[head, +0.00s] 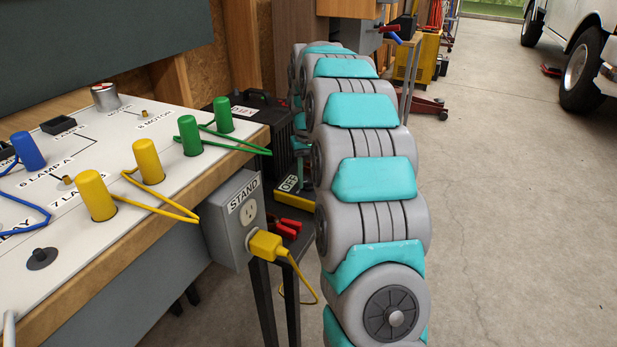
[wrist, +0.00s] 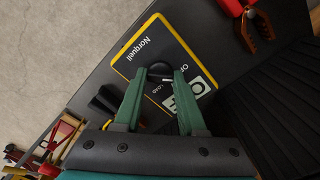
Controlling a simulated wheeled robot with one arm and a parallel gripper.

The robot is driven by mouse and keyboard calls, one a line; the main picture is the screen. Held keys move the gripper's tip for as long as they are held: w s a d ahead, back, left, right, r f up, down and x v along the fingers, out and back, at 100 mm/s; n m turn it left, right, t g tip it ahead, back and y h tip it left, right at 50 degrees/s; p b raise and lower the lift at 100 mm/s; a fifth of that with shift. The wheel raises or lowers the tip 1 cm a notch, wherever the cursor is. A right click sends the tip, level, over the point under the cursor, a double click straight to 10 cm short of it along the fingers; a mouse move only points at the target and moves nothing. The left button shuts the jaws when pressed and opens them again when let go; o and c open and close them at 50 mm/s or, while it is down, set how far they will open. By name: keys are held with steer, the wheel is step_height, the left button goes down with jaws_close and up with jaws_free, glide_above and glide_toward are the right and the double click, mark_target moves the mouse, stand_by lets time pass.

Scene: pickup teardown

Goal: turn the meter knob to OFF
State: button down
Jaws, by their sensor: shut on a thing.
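The meter (wrist: 150,45) is a dark box with a yellow rim and the name "Norquell", lying on a dark surface in the wrist view. Its black knob (wrist: 160,69) sits between the fingertips of my gripper (wrist: 161,75), which is shut on it. A pale OFF label (wrist: 187,97) and smaller print lie near the knob, partly covered by a finger. The knob's pointer direction cannot be told. In the head view, the meter (head: 294,200) shows beside the bench, partly hidden by my arm.
A grey STAND outlet box (head: 232,220) with a yellow plug (head: 266,245) is on the bench side. Red-handled clips (head: 286,228) lie near the meter. A black ribbed case (wrist: 270,125) stands close to my gripper.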

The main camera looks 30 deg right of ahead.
mark_target(309, 181)
steer(key=shift+n, duration=0.4)
steer(key=shift+c, duration=2.4)
jaws_free()
step_height(309, 181, up, 8)
steer(key=shift+f, duration=0.1)
